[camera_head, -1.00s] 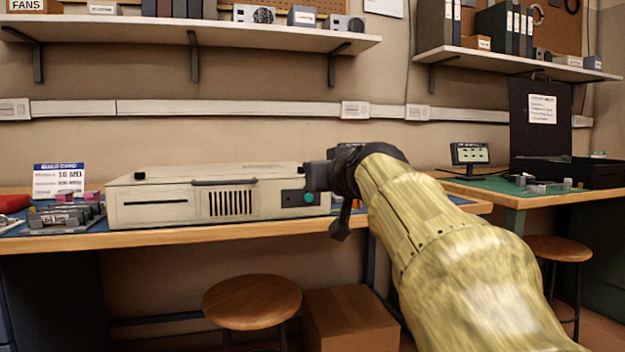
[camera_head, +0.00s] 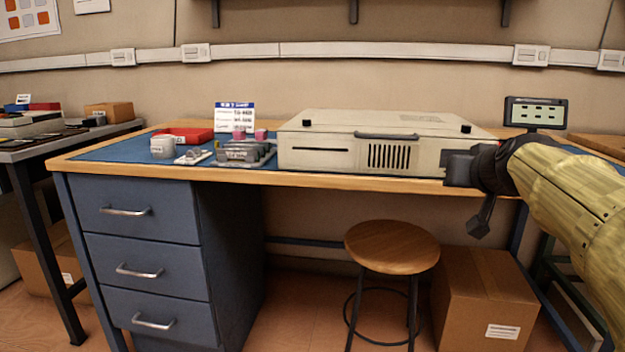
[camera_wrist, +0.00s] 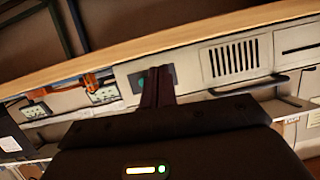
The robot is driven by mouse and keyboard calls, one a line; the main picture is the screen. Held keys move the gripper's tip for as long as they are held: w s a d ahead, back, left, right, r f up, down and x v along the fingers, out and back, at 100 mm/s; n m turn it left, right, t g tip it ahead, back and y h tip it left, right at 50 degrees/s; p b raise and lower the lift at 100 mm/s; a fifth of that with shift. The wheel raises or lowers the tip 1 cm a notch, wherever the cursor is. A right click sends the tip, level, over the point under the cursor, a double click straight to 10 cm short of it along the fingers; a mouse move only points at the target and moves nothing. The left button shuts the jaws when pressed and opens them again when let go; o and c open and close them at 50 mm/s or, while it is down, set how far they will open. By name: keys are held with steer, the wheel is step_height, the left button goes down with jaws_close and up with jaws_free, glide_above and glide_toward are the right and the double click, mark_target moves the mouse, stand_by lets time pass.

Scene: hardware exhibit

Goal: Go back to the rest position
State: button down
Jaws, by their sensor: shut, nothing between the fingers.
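My gripper (camera_head: 452,168) is at the right in the head view, in front of the right end of a beige computer case (camera_head: 330,160) on the workbench. It hides the right part of the case's front. In the wrist view my gripper's dark fingers (camera_wrist: 157,88) are together and empty, pointing at the case front (camera_wrist: 195,65) near the green button (camera_wrist: 141,82). I cannot tell whether the fingertips touch the case.
The workbench (camera_head: 120,165) also holds a red tray (camera_head: 183,135), a grey cup, metal parts and a sign card (camera_head: 234,117). A small screen (camera_head: 535,112) stands behind my gripper. A stool (camera_head: 392,246) and a cardboard box (camera_head: 484,300) stand below.

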steer(key=s+a+f+g+y+p, duration=0.1)
steer(key=s+a+f+g+p, duration=0.45)
steer(key=a+f+p, duration=0.4)
steer(key=s+a+f+n+g+p, duration=0.25)
steer(key=s+f+g+p, duration=0.25)
steer(key=s+p, duration=0.75)
step_height(320, 180, up, 37)
steer(key=p, duration=3.6)
steer(key=shift+s+a+y+p, duration=0.3)
steer(key=shift+s+a+p, duration=0.05)
steer(key=shift+a+p, duration=0.1)
steer(key=shift+f+m, duration=0.15)
steer(key=shift+m, duration=0.1)
steer(key=c, duration=2.2)
jaws_free()
